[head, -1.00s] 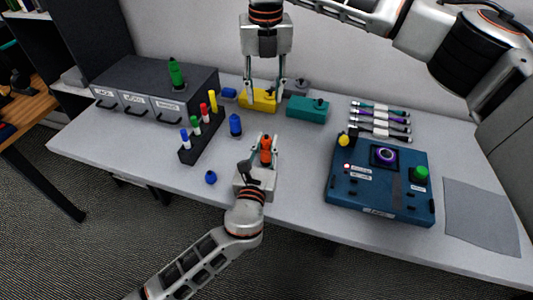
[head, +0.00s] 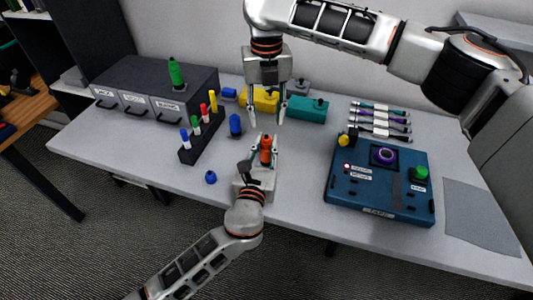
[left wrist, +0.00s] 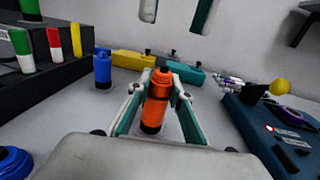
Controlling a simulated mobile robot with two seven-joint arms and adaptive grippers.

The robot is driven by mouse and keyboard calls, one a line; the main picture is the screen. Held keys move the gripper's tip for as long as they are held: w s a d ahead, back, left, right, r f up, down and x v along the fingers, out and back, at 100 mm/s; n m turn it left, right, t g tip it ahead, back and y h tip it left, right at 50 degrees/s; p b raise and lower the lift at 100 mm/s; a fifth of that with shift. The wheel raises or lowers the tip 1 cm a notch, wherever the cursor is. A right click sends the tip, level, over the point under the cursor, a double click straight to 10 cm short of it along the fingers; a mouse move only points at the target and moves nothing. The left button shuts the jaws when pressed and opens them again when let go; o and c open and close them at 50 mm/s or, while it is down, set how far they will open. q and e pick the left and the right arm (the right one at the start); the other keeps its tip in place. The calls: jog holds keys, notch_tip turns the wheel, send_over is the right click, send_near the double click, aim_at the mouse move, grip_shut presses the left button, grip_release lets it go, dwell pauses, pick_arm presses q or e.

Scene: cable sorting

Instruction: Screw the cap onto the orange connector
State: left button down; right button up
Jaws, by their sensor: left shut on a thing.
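The orange connector (head: 266,156) stands upright with dark bands in the head view. My left gripper (head: 258,160) is shut on it low over the table; the left wrist view shows the connector (left wrist: 157,100) between its fingers. A small blue cap-like piece (head: 211,178) lies on the table to the left, also at the lower left of the wrist view (left wrist: 12,163). My right gripper (head: 267,121) is open and empty, fingers pointing down, above and behind the connector.
A blue connector (head: 235,124) stands beside the dark rack (head: 203,143) of coloured pieces. Yellow (head: 262,100) and teal (head: 307,109) blocks lie behind. A blue device box (head: 379,205) is at the right, near a grey mat (head: 482,215). The table's front left is mostly clear.

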send_over(266, 154)
jog(key=w, duration=0.2)
jog(key=shift+s+f, duration=0.1)
jog(key=shift+f, duration=2.85)
grip_shut()
jog(key=m, duration=0.4)
jog(key=shift+d, duration=0.1)
